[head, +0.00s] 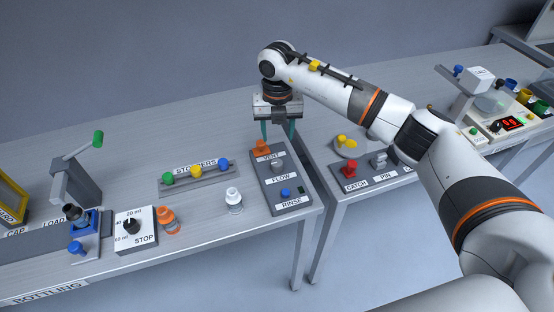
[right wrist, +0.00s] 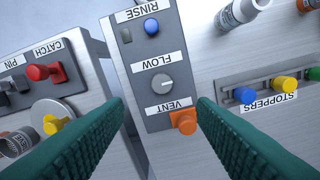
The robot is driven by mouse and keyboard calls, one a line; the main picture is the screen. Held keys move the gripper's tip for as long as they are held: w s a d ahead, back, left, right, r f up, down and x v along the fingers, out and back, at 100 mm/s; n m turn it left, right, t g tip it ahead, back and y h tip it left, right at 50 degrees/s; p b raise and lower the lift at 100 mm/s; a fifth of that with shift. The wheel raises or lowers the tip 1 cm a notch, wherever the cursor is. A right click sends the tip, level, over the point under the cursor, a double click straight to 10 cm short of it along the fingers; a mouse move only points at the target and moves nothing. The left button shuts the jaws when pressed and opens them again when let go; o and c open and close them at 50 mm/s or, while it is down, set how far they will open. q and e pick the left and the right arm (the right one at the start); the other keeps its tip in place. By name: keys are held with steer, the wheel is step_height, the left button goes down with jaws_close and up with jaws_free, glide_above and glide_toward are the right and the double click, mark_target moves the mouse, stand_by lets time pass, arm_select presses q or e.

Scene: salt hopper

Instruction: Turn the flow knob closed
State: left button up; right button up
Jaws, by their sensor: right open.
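An orange vent knob (right wrist: 184,121) and a blue rinse button (right wrist: 151,27) are on the same panel. My right gripper (head: 278,133) is open and empty above the panel's far end, its green fingers (right wrist: 162,106) pointing down, apart from the flow knob. My left gripper is not in view.
A stopper rack (head: 197,180) and a white bottle (head: 234,201) stand left of the panel. A dosing dial box (head: 136,230) and an orange bottle (head: 168,221) are further left. The red catch (head: 350,170) is across a gap on the right table.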

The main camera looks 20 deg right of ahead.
mark_target(277, 162)
step_height(277, 162, down, 10)
steer(key=p, duration=0.3)
steer(key=shift+a+f, duration=0.1)
steer(key=shift+a, duration=0.05)
steer(key=shift+f, duration=0.55)
